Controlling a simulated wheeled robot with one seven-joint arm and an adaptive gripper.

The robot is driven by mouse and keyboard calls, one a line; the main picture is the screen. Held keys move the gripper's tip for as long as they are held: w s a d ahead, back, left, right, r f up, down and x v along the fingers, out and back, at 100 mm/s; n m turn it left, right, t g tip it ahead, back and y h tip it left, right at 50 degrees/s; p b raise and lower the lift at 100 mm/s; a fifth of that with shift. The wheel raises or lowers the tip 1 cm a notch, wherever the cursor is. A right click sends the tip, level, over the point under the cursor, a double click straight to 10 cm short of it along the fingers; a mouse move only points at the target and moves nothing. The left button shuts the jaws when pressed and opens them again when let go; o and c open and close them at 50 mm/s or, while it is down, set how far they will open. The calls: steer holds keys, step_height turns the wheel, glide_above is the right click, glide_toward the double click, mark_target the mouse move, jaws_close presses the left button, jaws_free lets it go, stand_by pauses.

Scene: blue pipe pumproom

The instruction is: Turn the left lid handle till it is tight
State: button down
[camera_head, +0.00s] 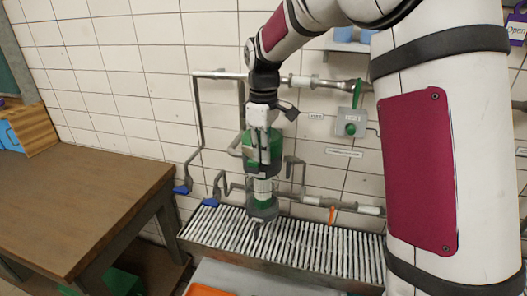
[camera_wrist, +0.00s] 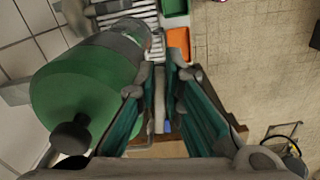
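A green, rounded vessel (camera_head: 262,208) with a clear middle band stands at the tiled wall, above the slatted grate. In the wrist view the vessel's green end (camera_wrist: 80,95) fills the left side, with a dark grey knob (camera_wrist: 70,136) sticking out of it. I cannot tell for sure which part is the left lid handle. My gripper (camera_wrist: 162,66) points past the vessel's side, its two teal-padded fingers apart. A thin pale bar (camera_wrist: 160,95) shows between them; I cannot tell whether it is touched. In the head view my gripper (camera_head: 264,150) overlaps the vessel's upper part.
Grey pipes (camera_head: 215,75) run along the wall around the vessel. A grey box with a green knob (camera_head: 351,124) is on the right. A slatted grate (camera_head: 310,249) lies below. A brown table (camera_head: 75,190) stands left. An orange bin (camera_head: 207,290) is at the front.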

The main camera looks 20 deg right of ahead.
mark_target(244, 148)
steer(key=a+m, duration=0.1)
steer(key=m, duration=0.4)
steer(key=a+m, duration=0.1)
steer(key=m, duration=0.4)
steer(key=a+m, duration=0.1)
steer(key=m, duration=0.4)
steer(key=shift+s+a+m+p, duration=0.2)
steer(key=shift+a+m+p, duration=0.05)
steer(key=shift+m+p, duration=0.15)
steer(key=m, duration=0.3)
steer(key=shift+w+a+m, duration=0.3)
steer(key=m, duration=0.3)
steer(key=w+m, duration=0.1)
steer(key=m, duration=0.1)
steer(key=shift+a+p, duration=0.25)
steer(key=shift+p, duration=0.05)
steer(key=m, duration=0.2)
steer(key=w+m, duration=0.1)
steer(key=m, duration=0.1)
steer(key=shift+w+d+m, duration=0.1)
steer(key=shift+w+m, duration=0.1)
steer(key=shift+m, duration=0.75)
steer(key=shift+w+m, duration=0.2)
steer(key=shift+m, duration=0.75)
